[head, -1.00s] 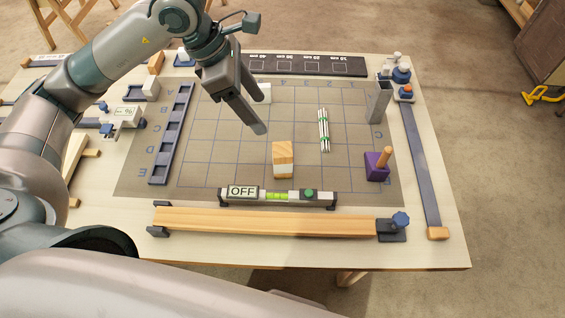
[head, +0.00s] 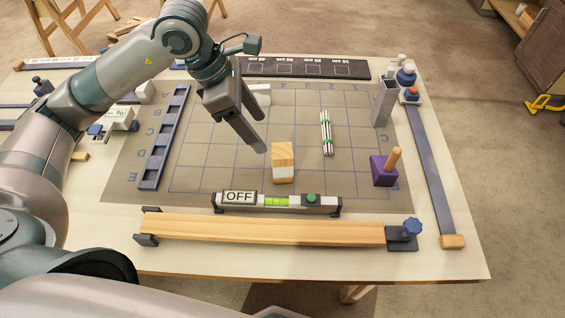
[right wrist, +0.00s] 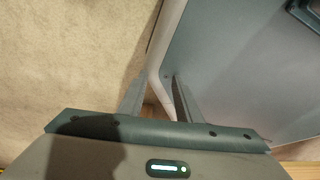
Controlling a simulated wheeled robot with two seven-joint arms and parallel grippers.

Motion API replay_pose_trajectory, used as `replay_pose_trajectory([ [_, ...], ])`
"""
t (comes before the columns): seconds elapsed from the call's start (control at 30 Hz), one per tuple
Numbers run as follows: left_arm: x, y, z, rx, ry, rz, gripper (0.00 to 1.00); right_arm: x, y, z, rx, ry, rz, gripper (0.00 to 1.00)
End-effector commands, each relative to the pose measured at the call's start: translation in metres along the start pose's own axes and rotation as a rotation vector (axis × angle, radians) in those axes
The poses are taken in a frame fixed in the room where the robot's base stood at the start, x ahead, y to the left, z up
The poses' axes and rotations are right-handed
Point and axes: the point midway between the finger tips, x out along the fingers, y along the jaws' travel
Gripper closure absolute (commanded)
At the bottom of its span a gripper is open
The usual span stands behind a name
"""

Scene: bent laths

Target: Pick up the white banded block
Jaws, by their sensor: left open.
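A plain white block (head: 261,95) lies farther back, partly hidden by the left gripper. In the right wrist view my right gripper (right wrist: 155,90) has its fingers apart and empty.
A level marked OFF (head: 275,202) and a long wooden lath (head: 265,231) lie in front of the block. A white bundle with green bands (head: 326,134) and a purple holder with a peg (head: 383,172) are to the right. A slotted dark rack (head: 164,138) stands left.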

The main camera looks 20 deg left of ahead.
Motion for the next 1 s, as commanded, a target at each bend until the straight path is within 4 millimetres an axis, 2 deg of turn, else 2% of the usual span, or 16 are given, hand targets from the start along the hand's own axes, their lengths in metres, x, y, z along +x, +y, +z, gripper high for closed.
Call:
replay_pose_trajectory([
  [0.17, 0.012, -0.001, 0.000, -0.002, 0.002, -0.004, 0.39, -0.004, 0.001, 0.012, 0.002, -0.026, 0.002, 0.69],
  [0.3, 0.030, -0.001, 0.001, -0.002, 0.002, -0.006, 0.39, -0.011, 0.004, 0.033, 0.004, -0.074, 0.005, 0.69],
  [0.4, 0.048, -0.002, 0.001, -0.002, 0.002, -0.006, 0.39, -0.018, 0.007, 0.040, 0.005, -0.091, 0.008, 0.69],
  [0.7, 0.100, -0.001, 0.001, -0.003, 0.002, -0.004, 0.39, -0.034, 0.012, 0.029, 0.003, -0.075, 0.012, 0.69],
  [0.83, 0.115, -0.001, 0.001, -0.001, 0.001, -0.003, 0.39, -0.037, 0.011, 0.025, 0.002, -0.070, 0.012, 0.69],
  [1.0, 0.121, 0.000, 0.001, 0.000, 0.000, -0.001, 0.39, -0.038, 0.010, 0.025, 0.001, -0.070, 0.010, 0.69],
])
